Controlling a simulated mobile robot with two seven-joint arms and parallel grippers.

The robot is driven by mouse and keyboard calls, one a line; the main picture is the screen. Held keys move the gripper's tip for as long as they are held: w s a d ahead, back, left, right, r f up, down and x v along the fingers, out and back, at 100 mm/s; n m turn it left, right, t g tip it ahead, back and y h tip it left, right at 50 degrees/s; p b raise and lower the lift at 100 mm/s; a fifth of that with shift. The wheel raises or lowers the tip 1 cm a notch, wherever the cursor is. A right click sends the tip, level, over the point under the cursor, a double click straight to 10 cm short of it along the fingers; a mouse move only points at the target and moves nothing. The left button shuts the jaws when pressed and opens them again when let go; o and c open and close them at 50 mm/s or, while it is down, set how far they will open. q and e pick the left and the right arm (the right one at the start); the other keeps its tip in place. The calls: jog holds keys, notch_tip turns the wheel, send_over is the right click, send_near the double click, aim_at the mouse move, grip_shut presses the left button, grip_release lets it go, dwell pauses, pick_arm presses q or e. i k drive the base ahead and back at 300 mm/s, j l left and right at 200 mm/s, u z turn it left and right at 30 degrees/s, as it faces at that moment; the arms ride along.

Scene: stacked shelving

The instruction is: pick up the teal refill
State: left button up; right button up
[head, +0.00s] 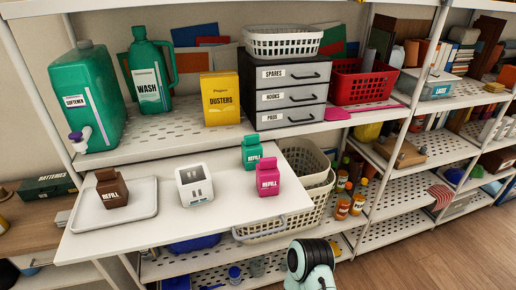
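The teal refill (251,154) is a small pouch-like pack with a cap and a white REFILL label. It stands upright on the white pull-out board (230,222), near its back edge and just below the upper shelf. A pink refill (268,180) of the same shape stands just in front of it and to the right. A brown refill (112,190) stands on a pale tray (146,205) at the board's left. Neither of my grippers is in view; only a rounded white and dark part of my arm shows at the bottom, right of centre.
A white slotted box (194,185) stands between the tray and the pink refill. A cream basket (318,205) sits right of the board. Above are a yellow dusters box (222,98), grey drawers (285,85) and green bottles. The board's front right is clear.

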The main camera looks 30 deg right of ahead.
aim_at(252, 147)
jog(key=l+u, duration=0.15)
jog(key=l, duration=0.3)
jog(key=l+u, duration=0.15)
jog(key=l, duration=0.25)
jog(key=k+l+u, duration=0.15)
jog(key=l, duration=0.3)
jog(key=l+u, duration=0.15)
jog(key=l, duration=0.25)
jog(key=k+l+u, duration=0.15)
jog(key=l, duration=0.25)
